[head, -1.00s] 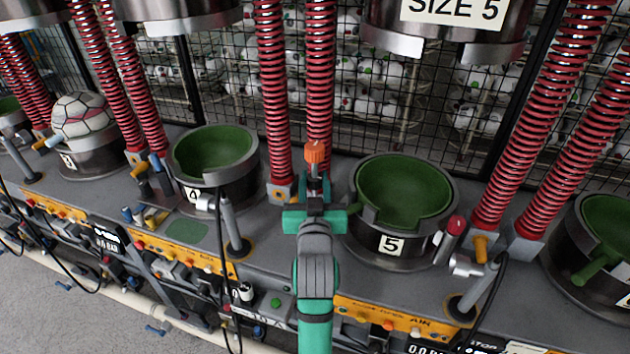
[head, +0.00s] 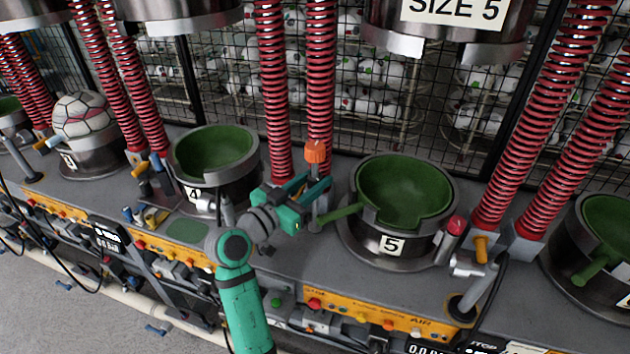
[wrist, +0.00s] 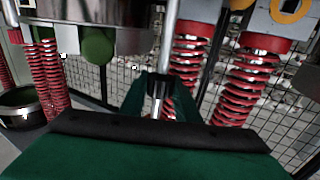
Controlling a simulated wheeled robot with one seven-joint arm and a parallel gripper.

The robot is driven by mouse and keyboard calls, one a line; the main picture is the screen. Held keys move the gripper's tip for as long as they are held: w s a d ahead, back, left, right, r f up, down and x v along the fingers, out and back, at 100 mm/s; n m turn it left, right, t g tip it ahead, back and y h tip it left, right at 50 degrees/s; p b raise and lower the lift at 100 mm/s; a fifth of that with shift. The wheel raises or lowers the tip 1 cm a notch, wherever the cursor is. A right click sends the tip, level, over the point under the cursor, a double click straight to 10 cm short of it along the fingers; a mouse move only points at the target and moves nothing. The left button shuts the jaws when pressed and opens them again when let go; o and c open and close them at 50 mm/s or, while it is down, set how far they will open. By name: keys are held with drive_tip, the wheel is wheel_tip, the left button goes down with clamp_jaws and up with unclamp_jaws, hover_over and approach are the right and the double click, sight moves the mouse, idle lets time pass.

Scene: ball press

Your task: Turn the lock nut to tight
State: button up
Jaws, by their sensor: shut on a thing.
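A slim grey upright post (head: 319,212) with an orange cap (head: 316,152) stands just left of the green-lined bowl (head: 400,190) marked 5. My teal gripper (head: 316,188) reaches in from the lower left, with its fingers closed around the post's upper part, just below the orange cap. I take this part as the lock nut; the fingers cover most of it, and its tightness does not show. In the wrist view, a shiny metal rod (wrist: 171,38) runs into the space between the dark fingers (wrist: 157,92).
Red springs (head: 319,80) rise close behind the post. A green handle (head: 342,212) on bowl 5 is close to the right of my gripper. Bowl 4 (head: 212,150) lies to the left. A SIZE 5 upper press part (head: 450,40) hangs above bowl 5.

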drive_tip(key=shift+r+m+g+h, duration=0.1)
drive_tip(key=shift+m+g+h, duration=1)
drive_tip(key=shift+g+h, duration=0.1)
drive_tip(key=shift+g, duration=0.3)
drive_tip(key=o, duration=1)
drive_tip(key=shift+w, duration=0.1)
drive_tip(key=shift+o, duration=0.2)
drive_tip(key=shift+d, duration=0.1)
